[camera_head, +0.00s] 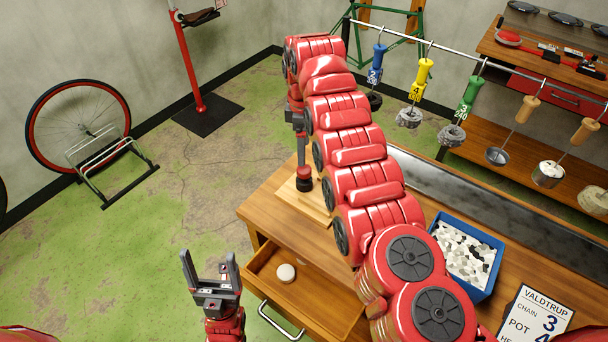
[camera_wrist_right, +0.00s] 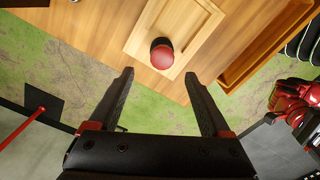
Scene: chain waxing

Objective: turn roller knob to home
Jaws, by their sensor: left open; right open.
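A round red knob with a dark collar (camera_wrist_right: 162,54) stands on a light wooden board (camera_wrist_right: 143,32) in the right wrist view. It also shows in the head view (camera_head: 304,174), on the board (camera_head: 303,204) at the bench's left end. My right gripper (camera_wrist_right: 159,75) is open and empty. In the wrist picture the knob appears just beyond its fingertips, roughly midway between them; contact cannot be made out. My left gripper (camera_head: 208,262) is open and empty, left of the open drawer.
The open drawer (camera_head: 262,268) holds a pale round disc (camera_head: 286,273). A blue bin (camera_head: 489,283) of pale pieces and a printed card (camera_head: 535,316) are on the bench right of my arm. A rail (camera_head: 456,48) with hanging tagged items crosses behind.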

